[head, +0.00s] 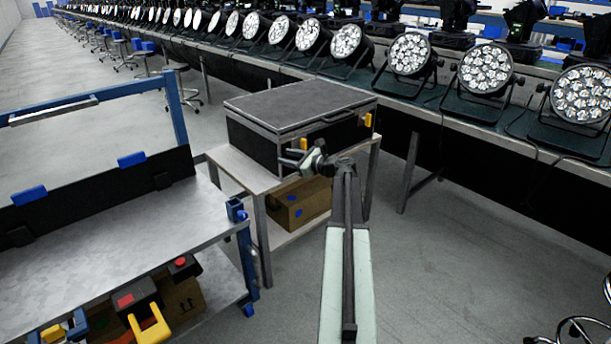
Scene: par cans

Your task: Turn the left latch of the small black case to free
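The small black case (300,99) sits closed on a light-topped stand, with a dark lid and pale metal edges. Its front has two yellow latches. The left latch (303,143) shows just above my gripper, which partly covers it, so its turn is hard to judge. The right latch (367,120) stands upright near the right corner. My gripper (284,158) is in front of the case's front face, just below and left of the left latch. Its two fingers point left and look apart, with nothing seen between them. I cannot tell whether it touches the case or latch.
The stand (233,161) has a cardboard box (299,204) on its lower shelf. A metal workbench (130,235) with a blue frame is close at left. A long table of par cans (484,68) runs behind.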

